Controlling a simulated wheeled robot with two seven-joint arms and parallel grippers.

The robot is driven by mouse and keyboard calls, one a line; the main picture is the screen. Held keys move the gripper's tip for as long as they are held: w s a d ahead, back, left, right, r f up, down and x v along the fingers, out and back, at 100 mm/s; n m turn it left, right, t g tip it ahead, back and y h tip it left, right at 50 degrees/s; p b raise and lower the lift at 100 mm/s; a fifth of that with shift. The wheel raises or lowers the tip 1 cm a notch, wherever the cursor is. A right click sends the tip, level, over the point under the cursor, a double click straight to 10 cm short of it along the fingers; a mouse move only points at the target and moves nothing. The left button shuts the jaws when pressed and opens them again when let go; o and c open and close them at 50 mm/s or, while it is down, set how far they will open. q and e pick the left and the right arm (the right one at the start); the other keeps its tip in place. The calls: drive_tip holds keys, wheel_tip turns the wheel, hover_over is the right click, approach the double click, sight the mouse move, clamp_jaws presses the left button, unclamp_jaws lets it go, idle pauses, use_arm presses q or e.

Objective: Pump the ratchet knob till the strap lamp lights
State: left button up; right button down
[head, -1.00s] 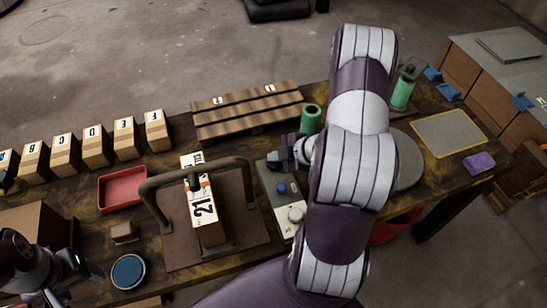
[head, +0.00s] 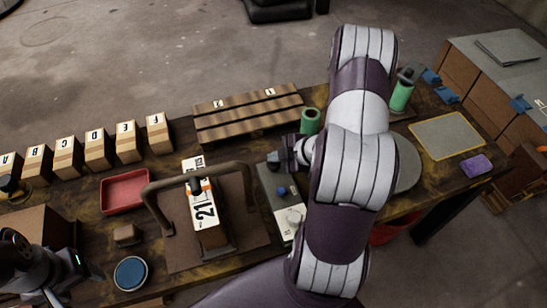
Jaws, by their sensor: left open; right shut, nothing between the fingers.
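A box marked 21 (head: 208,222) stands on a brown base plate (head: 250,228) under a brown arched bar (head: 155,202). A small dark knob (head: 195,186) sits at the top of this box, by the bar. To its right a grey panel (head: 268,195) carries a blue knob (head: 282,190) and a pale round dial (head: 293,216). I cannot tell which part is the ratchet knob, and I see no lit lamp. My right gripper (head: 275,160) is shut and empty above the panel's far end. My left gripper (head: 92,272) is open at the lower left, apart from the box.
A red tray (head: 125,204), a small brown block (head: 126,234) and a blue round pad (head: 130,273) lie left of the base. Several lettered boxes (head: 98,148) and a slatted pallet (head: 248,112) line the far edge. My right arm hides part of the table.

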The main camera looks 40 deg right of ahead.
sight(276, 164)
drive_tip(key=shift+r+p, duration=0.45)
drive_tip(key=shift+r, duration=0.2)
wheel_tip(276, 164, up, 5)
drive_tip(key=p, duration=0.5)
drive_tip(key=shift+r, duration=0.1)
